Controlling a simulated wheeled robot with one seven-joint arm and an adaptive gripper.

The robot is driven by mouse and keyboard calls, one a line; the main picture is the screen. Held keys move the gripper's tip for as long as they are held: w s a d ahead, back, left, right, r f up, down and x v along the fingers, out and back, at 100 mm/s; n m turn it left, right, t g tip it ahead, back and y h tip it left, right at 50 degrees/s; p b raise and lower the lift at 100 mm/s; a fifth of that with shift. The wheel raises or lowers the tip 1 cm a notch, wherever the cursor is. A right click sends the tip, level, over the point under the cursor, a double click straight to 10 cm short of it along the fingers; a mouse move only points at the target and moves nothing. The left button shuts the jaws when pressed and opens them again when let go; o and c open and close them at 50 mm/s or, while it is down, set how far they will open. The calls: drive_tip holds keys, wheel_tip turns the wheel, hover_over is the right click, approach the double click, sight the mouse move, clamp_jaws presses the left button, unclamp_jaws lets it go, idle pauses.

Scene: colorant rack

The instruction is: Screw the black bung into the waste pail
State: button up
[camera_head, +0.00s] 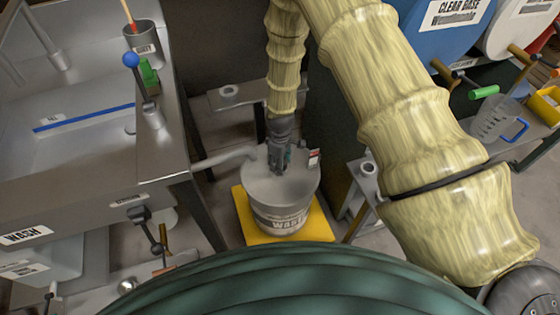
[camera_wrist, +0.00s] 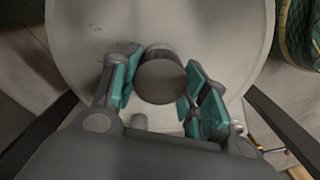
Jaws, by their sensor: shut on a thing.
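The grey waste pail (camera_head: 283,218) stands upright on a yellow base, its label partly readable. Its pale round top also fills much of the wrist view (camera_wrist: 215,35). My gripper (camera_head: 279,168) points down over the middle of the pail top. In the wrist view, the teal-padded fingers of my gripper (camera_wrist: 158,88) sit on either side of the round, dark bung (camera_wrist: 160,82) and are shut on it. The bung lies close over the pail top; I cannot tell whether it is seated in an opening. In the head view my gripper hides the bung.
A steel wash bench (camera_head: 110,160) stands left of the pail, with a pipe (camera_head: 222,158) reaching toward the pail. Small metal stands (camera_head: 368,180) are behind and to the right. The yellow base (camera_head: 318,228) shows around the pail. A red-and-white tag (camera_head: 314,158) is at the pail's rim.

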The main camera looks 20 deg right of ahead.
drive_tip(key=shift+w+a, duration=0.1)
drive_tip(key=shift+w, duration=0.05)
drive_tip(key=m+p, duration=0.1)
drive_tip(key=m, duration=0.2)
drive_tip(key=shift+r+m, duration=0.1)
drive_tip(key=shift+m, duration=0.2)
drive_tip(key=m+p, duration=0.1)
drive_tip(key=m, duration=0.2)
drive_tip(key=shift+m, duration=0.4)
drive_tip(key=m+p, duration=0.1)
drive_tip(key=m, duration=0.5)
drive_tip(key=o, duration=1)
drive_tip(key=shift+c, duration=0.2)
